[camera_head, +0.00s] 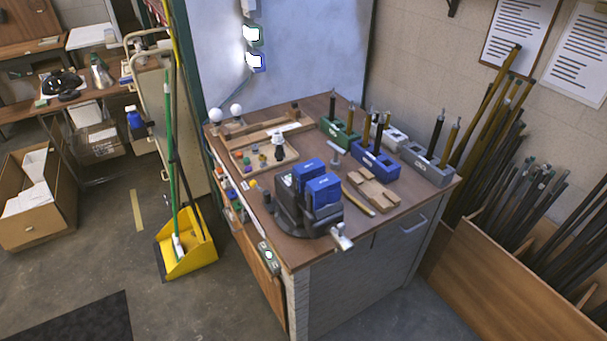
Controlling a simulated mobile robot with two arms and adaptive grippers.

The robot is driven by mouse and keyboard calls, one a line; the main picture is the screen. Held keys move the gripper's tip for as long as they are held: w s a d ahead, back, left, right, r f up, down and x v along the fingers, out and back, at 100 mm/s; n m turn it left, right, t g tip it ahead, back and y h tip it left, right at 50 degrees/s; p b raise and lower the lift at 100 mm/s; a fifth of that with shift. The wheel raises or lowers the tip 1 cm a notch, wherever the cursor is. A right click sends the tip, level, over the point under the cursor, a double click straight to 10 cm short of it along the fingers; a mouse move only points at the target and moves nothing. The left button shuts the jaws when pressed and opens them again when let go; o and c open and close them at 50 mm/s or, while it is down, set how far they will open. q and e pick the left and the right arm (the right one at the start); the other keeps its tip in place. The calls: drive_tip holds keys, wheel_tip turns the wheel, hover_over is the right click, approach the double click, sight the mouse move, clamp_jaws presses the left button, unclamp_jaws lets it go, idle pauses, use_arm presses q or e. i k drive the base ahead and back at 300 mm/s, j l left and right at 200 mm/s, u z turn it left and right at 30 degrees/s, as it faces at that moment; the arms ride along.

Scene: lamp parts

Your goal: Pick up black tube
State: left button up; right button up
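Slim upright tubes stand in small holders at the back right of the workbench. A black tube (436,135) and a brass-coloured tube (450,138) stand in the grey holder (428,167). The blue holder (376,164) has dark and brass-coloured tubes upright in or just behind it; the overlap hides which. The green holder (338,131) also has dark tubes upright in it. Many long dark tubes (505,180) lean in a wooden bin at the right. Neither of my grippers is in view.
A vise with blue jaws (310,195) stands at the front of the workbench (380,220). A wooden tray (262,158) with small parts is at the bench's left. A yellow dustpan (187,250) and a cardboard box (38,197) stand on the floor. Floor in front is clear.

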sight(333, 96)
drive_tip(key=i+l, duration=0.35)
drive_tip(key=i, duration=0.15)
drive_tip(key=i+l, duration=0.3)
drive_tip(key=i, duration=0.15)
drive_tip(key=l+u, duration=0.4)
drive_tip(key=l, duration=0.75)
